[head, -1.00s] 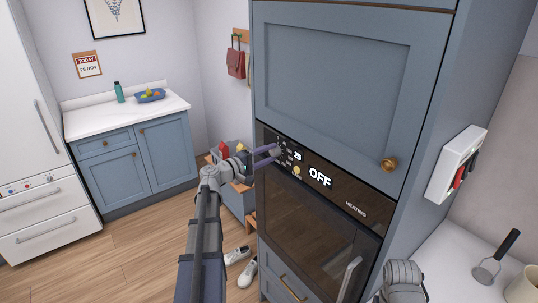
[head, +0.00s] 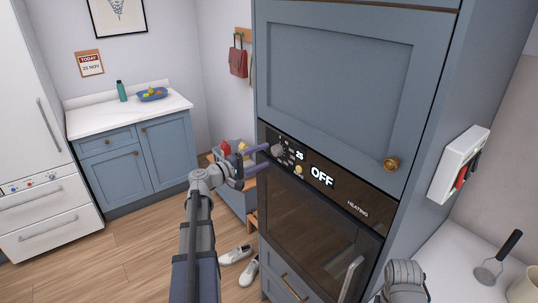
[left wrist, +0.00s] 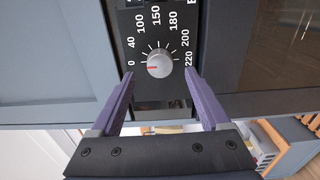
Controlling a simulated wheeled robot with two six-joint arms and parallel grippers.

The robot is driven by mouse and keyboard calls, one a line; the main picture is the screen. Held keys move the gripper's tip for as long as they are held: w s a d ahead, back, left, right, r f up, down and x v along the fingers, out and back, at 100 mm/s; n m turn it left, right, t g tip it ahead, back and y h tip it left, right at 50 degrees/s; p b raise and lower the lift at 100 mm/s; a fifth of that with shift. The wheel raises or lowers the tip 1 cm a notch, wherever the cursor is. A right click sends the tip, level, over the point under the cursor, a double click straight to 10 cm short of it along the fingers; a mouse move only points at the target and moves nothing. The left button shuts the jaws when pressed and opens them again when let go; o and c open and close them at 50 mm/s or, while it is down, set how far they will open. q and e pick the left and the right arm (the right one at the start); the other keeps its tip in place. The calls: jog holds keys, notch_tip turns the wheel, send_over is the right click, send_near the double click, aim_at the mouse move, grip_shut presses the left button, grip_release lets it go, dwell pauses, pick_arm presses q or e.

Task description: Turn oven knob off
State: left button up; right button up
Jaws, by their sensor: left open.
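The oven (head: 310,225) is built into a tall blue cabinet, with a black control panel and a display (head: 321,177) that reads OFF. The oven knob (head: 278,150) is at the panel's left. In the left wrist view the round grey knob (left wrist: 160,65) has a red mark pointing left, towards the 0 on its dial. My left gripper (head: 262,157) is open and empty in front of the panel. In the wrist view its purple fingers (left wrist: 160,80) lie to either side below the knob, apart from it. My right gripper is out of view; part of my right arm shows at lower right.
A yellowish second knob (head: 298,170) is on the panel. The oven's handle (head: 351,277) sticks out lower right. A cabinet door with a brass knob (head: 391,164) is above. White shoes (head: 237,255) lie on the floor, which is clear at left.

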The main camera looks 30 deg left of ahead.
pick_arm(q)
jog(key=v, duration=0.3)
jog(key=shift+s+a, duration=0.1)
jog(key=shift+s, duration=0.25)
dwell(0.3)
